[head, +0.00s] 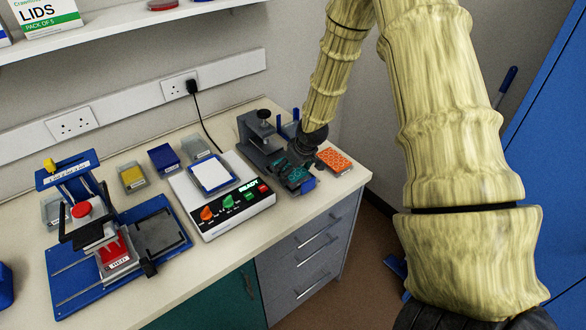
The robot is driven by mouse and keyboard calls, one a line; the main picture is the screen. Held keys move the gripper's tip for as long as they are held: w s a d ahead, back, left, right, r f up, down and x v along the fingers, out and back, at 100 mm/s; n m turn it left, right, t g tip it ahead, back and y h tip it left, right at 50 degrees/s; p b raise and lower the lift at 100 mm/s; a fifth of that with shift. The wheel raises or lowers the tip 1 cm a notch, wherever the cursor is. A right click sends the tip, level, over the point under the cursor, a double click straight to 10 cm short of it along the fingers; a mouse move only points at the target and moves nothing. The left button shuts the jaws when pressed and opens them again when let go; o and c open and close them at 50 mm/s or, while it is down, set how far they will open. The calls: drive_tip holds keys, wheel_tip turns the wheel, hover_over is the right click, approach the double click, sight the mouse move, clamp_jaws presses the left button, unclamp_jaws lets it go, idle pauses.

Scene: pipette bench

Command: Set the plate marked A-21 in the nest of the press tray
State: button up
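My gripper (299,164) is small and dark at the right end of the bench, pointing down. It is at a teal plate with dark wells (297,176), which it partly covers. I cannot tell whether its fingers are closed on the plate. An orange plate with wells (336,160) lies just to the right, near the bench's edge. No A-21 mark is readable on either plate.
A red labelled block (115,252) sits in the device's front. A white instrument (236,219) with knobs and a READY display stands mid-bench. A grey stand (258,136) is close behind my gripper. Small boxes, including a blue one (164,158), line the back.

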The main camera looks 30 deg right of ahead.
drive_tip(key=shift+o, duration=0.7)
drive_tip(key=shift+r, duration=0.3)
drive_tip(key=b+v, duration=0.2)
drive_tip(key=v, duration=0.9)
drive_tip(key=shift+s+r+b, duration=0.15)
drive_tip(key=shift+r+b, duration=0.2)
drive_tip(key=shift+r, duration=0.05)
